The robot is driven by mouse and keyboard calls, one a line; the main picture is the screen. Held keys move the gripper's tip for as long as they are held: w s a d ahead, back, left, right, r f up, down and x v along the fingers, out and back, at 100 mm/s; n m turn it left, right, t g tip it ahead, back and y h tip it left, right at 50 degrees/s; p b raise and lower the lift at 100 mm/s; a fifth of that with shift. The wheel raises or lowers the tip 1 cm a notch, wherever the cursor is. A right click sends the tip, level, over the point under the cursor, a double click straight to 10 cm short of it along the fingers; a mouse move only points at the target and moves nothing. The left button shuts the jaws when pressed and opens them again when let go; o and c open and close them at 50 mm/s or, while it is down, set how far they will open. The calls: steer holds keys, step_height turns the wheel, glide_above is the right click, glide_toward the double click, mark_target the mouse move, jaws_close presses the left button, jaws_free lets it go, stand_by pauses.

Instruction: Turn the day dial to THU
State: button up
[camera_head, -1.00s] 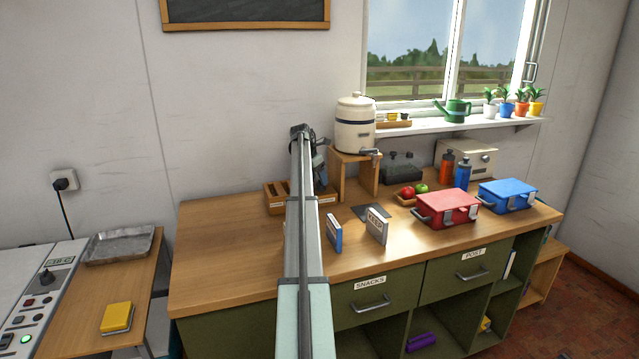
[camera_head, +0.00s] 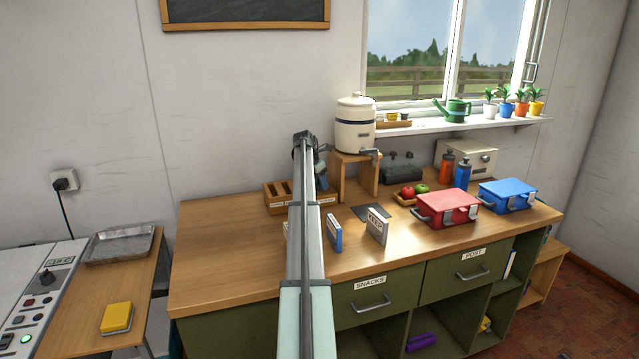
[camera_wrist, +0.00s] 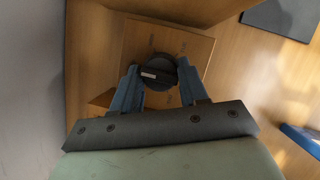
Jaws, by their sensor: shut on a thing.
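The day dial is a dark round knob (camera_wrist: 157,72) with a small pale mark on its face, set on a wooden block (camera_wrist: 185,45) in the wrist view. Faint lettering sits on the wood around the knob, too small to read. My gripper (camera_wrist: 157,78) is shut on the knob, with one blue finger on each side of it. In the head view my gripper (camera_head: 318,165) is mostly hidden behind my arm, and the dial cannot be seen there.
A wooden organiser (camera_head: 275,198) and a wooden stand (camera_head: 360,172) bearing a cream crock (camera_head: 355,124) are close to my gripper. Red (camera_head: 447,207) and blue (camera_head: 507,196) boxes are at right. The counter's left part is clear.

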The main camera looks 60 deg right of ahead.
steer(key=c, duration=0.4)
steer(key=shift+m, duration=0.4)
steer(key=m, duration=0.1)
steer(key=m+g, duration=0.1)
steer(key=m, duration=0.1)
steer(key=shift+w+d+y, duration=0.15)
steer(key=shift+y, duration=0.15)
steer(key=m, duration=0.2)
steer(key=m+g+y, duration=0.1)
steer(key=m, duration=0.1)
steer(key=shift+w+d+m+g, duration=0.1)
steer(key=shift+d+m+g, duration=0.05)
steer(key=shift+m+g, duration=0.15)
steer(key=m+y, duration=0.2)
steer(key=m, duration=0.3)
steer(key=shift+d, duration=0.1)
steer(key=shift+m+y, duration=0.9)
steer(key=shift+m, duration=1.1)
